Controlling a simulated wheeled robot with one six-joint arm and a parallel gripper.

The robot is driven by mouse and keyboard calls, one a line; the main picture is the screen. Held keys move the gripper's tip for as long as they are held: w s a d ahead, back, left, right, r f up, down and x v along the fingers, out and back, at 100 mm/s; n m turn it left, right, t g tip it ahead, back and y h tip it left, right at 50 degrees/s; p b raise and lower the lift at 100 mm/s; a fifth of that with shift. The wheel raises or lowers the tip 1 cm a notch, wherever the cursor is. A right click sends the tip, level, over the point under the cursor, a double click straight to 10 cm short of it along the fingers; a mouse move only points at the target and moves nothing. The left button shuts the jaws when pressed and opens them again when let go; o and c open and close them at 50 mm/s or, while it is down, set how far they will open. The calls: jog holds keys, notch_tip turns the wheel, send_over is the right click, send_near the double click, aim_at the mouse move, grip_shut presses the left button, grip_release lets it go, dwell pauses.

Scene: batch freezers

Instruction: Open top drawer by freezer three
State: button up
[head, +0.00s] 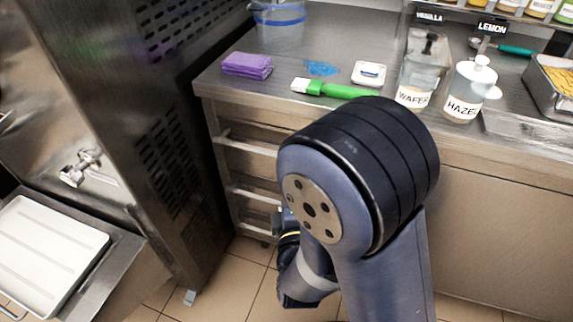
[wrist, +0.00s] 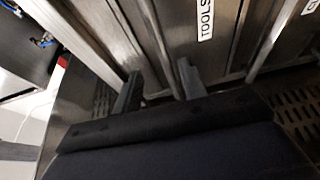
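The drawer stack is under the left end of the steel counter in the head view. Its top drawer (head: 245,128) looks closed, with a bar handle (head: 248,146) along its front; my arm hides its right part. Lower drawers with bar handles show below it. In the wrist view my gripper (wrist: 159,70) has its two fingers apart, close to steel drawer fronts. A drawer front with a TOOLS label (wrist: 206,22) is just beyond and right of the fingers. I cannot tell whether a finger touches anything. In the head view my arm hides most of the gripper.
A tall steel machine with vents (head: 165,165) stands left of the drawers. A white tray (head: 50,245) is at the lower left. Tiled floor shows below.

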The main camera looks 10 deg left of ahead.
jog(key=x, duration=1)
jog(key=shift+w, duration=0.35)
jog(key=shift+c, duration=0.2)
grip_shut()
